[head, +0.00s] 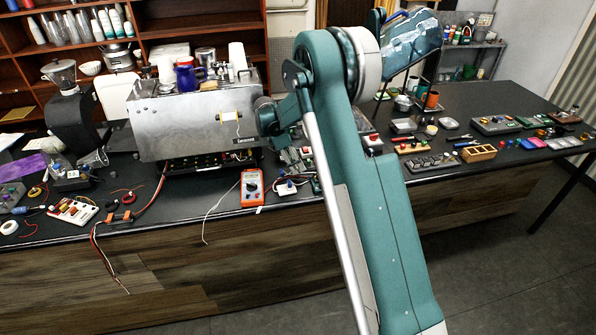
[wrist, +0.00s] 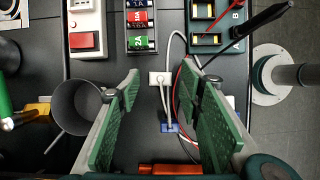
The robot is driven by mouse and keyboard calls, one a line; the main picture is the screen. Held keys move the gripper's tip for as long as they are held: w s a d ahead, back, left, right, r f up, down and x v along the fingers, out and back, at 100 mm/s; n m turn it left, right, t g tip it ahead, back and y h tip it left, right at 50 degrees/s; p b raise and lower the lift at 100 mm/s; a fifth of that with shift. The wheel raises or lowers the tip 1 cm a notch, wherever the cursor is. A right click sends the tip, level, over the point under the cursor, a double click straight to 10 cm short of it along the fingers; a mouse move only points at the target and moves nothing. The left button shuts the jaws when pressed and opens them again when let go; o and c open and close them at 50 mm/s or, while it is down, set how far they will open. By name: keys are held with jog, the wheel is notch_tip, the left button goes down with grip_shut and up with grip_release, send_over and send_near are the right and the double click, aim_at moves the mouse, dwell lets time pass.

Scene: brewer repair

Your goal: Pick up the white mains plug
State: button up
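A small white block (wrist: 158,78), which looks like the white mains plug, lies on the dark bench in the wrist view. Thin pale lines run from it toward a small blue piece (wrist: 168,128). My gripper (wrist: 163,80) is open, its green pads apart on either side of the white block. Nothing is held between the pads. The gap in height between pads and block is hard to judge. In the head view my arm hides the gripper's fingertips, and I cannot pick out the plug there.
A grey cup (wrist: 78,107) stands close beside the left finger. White, red and black cables curve past the right finger. The bench edge is at the right.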

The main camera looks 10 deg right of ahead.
jog(key=shift+d+f, duration=0.15)
jog(key=shift+f, duration=0.25)
jog(key=c, duration=1)
